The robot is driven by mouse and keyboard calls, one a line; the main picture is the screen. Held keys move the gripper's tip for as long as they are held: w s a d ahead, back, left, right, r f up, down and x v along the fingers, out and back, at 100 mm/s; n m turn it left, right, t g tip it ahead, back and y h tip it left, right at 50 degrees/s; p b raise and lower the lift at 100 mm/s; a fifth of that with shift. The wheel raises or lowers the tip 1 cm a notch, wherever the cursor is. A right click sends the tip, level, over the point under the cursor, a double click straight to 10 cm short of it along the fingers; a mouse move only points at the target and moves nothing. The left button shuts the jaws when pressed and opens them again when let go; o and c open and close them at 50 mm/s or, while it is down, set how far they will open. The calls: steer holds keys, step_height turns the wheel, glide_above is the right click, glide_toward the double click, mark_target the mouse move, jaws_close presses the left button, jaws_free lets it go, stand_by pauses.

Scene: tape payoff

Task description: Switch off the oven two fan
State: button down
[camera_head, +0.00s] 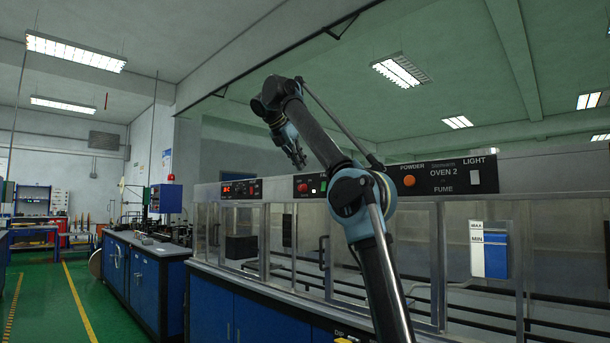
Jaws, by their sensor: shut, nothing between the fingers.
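A black panel (450,187) marked OVEN 2 is on the upper front of the long cabinet, right of my arm. It carries an orange round knob (409,181) and a white switch (475,177) under the word LIGHT. Another black panel (308,187) left of my arm bears a red button (303,187) and a small green one (323,186); its lettering is partly hidden by my arm. My gripper (300,162) is shut and empty, pointing down, and appears just above the red button in the picture. I cannot tell its distance from the panel.
A further panel (240,189) with a red display is at the left end of the cabinet. Clear sliding doors and dark rails run below the panels. A blue-and-white level gauge (489,252) hangs at right. Blue benches (148,282) stand left, beside open green floor (45,300).

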steer(key=shift+s+a+r, duration=0.2)
steer(key=shift+s+r, duration=0.1)
steer(key=shift+r, duration=0.25)
steer(key=shift+s+a+f+g+y, duration=0.3)
steer(key=shift+f+y, duration=0.1)
steer(key=shift+f, duration=0.2)
steer(key=shift+w+d+r+x, duration=0.3)
steer(key=shift+x, duration=1.85)
steer(key=shift+w+d+r+x, duration=0.25)
steer(key=shift+r+x, duration=0.05)
steer(key=shift+x, duration=1.85)
steer(key=shift+w+d+r+x, duration=0.3)
steer(key=shift+x, duration=1.85)
